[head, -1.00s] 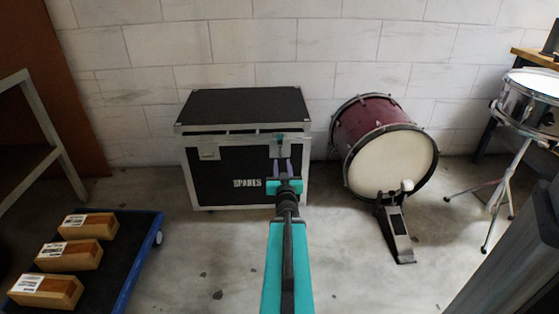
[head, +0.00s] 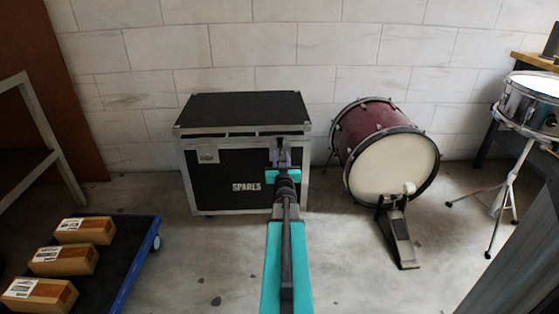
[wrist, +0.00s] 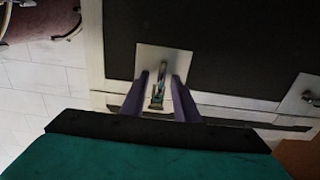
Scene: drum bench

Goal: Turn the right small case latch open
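The black case (head: 215,180) with metal edges and "SPARES" lettering stands against the wall, its lid shut. My gripper (head: 282,146) is at the upper right of its front and hides most of the right latch in the head view. In the wrist view, the right latch (wrist: 158,85) is a small metal lever on a pale plate. The two purple fingers of my gripper (wrist: 159,88) are apart, one on each side of the lever, with gaps showing. The left latch (head: 208,156) is in plain sight; it also shows at the right edge of the wrist view (wrist: 312,98).
A red bass drum (head: 385,155) with a pedal (head: 400,238) stands right of the case. A snare drum (head: 533,105) on a stand is at far right. A blue-edged trolley (head: 135,265) with wooden blocks is at left. The floor between is clear.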

